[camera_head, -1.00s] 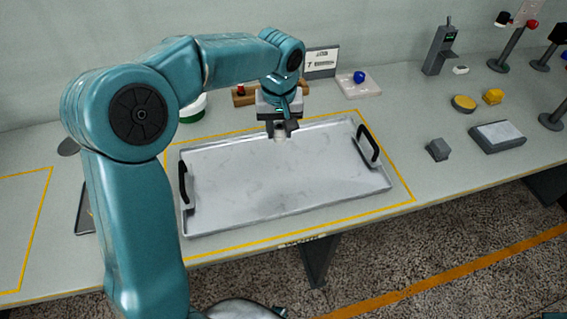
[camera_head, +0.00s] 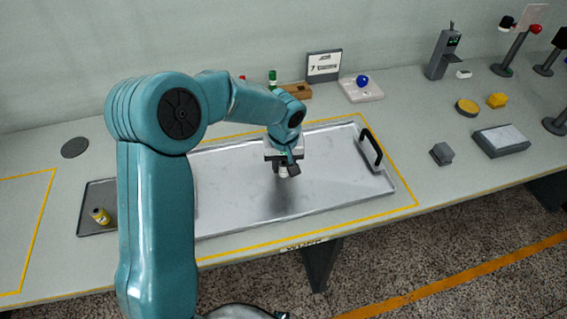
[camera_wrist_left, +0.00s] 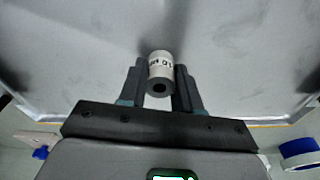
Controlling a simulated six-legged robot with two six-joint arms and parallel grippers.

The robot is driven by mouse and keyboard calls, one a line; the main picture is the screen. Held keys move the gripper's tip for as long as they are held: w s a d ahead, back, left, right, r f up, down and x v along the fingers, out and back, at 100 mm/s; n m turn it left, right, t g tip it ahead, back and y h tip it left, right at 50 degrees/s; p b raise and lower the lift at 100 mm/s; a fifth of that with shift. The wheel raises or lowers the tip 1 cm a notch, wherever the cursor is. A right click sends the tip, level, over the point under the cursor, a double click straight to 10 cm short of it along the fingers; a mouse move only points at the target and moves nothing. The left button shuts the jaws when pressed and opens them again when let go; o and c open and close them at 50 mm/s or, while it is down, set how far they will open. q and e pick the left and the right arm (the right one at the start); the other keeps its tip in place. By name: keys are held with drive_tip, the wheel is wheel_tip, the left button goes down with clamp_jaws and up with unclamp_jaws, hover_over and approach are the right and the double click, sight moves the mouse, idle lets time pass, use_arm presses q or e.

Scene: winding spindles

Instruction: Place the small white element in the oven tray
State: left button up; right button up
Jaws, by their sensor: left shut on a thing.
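The oven tray (camera_head: 335,190) is a large shallow metal tray with a black handle at its right end. My left gripper (camera_head: 287,169) is over the middle of the tray. In the left wrist view my left gripper (camera_wrist_left: 160,88) is shut on the small white element (camera_wrist_left: 161,66), a short cylinder with dark lettering and a hole in its end. The head view shows only a little of the element (camera_head: 283,173) below the fingers. The gap between it and the tray floor is hard to judge. The tray's left end is hidden behind my left arm. My right gripper is out of view.
A small dark tray (camera_head: 95,225) with a yellow-and-black cylinder (camera_head: 100,216) lies at left. Behind the oven tray are a wooden block (camera_head: 297,91), a sign (camera_head: 324,66) and a blue ball (camera_head: 362,81) on a pale plate. A grey block (camera_head: 442,153) stands at right.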

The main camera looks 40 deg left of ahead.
sight(284, 167)
use_arm(q)
drive_tip(key=shift+f, duration=0.25)
drive_tip(key=o, duration=1)
drive_tip(key=shift+r, duration=0.1)
drive_tip(key=shift+o, duration=0.2)
drive_tip(key=shift+r, duration=0.45)
wheel_tip(284, 167, up, 11)
drive_tip(key=s, duration=0.1)
drive_tip(key=shift+d+r, duration=0.15)
drive_tip(key=shift+d, duration=0.25)
